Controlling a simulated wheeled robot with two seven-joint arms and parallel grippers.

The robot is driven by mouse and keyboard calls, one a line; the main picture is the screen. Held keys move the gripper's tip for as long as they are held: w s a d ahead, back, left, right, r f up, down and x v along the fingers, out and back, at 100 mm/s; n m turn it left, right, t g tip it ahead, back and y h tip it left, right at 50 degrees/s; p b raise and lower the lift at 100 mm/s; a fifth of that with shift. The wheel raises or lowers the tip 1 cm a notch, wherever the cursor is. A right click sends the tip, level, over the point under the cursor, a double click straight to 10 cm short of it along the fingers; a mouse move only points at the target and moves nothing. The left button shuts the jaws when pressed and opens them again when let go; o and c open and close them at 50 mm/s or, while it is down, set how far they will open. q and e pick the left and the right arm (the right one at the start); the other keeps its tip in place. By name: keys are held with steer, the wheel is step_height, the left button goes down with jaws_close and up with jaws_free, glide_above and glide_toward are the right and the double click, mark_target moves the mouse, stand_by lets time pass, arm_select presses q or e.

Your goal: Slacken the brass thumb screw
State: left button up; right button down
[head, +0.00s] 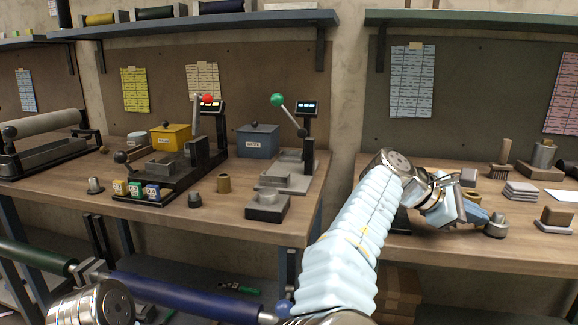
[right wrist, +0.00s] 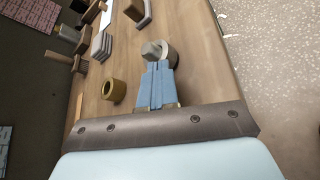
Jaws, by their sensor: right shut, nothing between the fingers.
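My right gripper (head: 478,213) is over the right-hand bench, its blue fingers together and empty. In the right wrist view the shut fingers (right wrist: 157,68) point at a grey knob-like piece (right wrist: 153,49) with a darker round base; I cannot tell whether they touch it. The same grey piece (head: 496,228) stands near the bench's front edge in the head view. A hollow brass-coloured ring (right wrist: 113,90) stands on the bench beside the fingers. I cannot make out a part that is clearly the brass thumb screw. My left gripper is out of view.
Grey stacked slabs (head: 520,190), a brush (head: 501,172) and a brown block (head: 557,218) stand on the right bench (head: 450,248). The left bench (head: 130,205) carries lever machines, a yellow box (head: 170,138) and a blue box (head: 258,141). A gap separates the benches.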

steer(key=shift+p, duration=0.3)
steer(key=shift+r, duration=0.1)
steer(key=shift+s+r+p, duration=0.1)
steer(key=shift+r+p, duration=0.15)
steer(key=shift+p, duration=0.05)
steer(key=a+p, duration=0.1)
steer(key=a, duration=0.1)
steer(key=w+a+p, duration=0.1)
steer(key=a, duration=0.2)
steer(key=shift+w+a, duration=0.15)
steer(key=shift+a, duration=0.3)
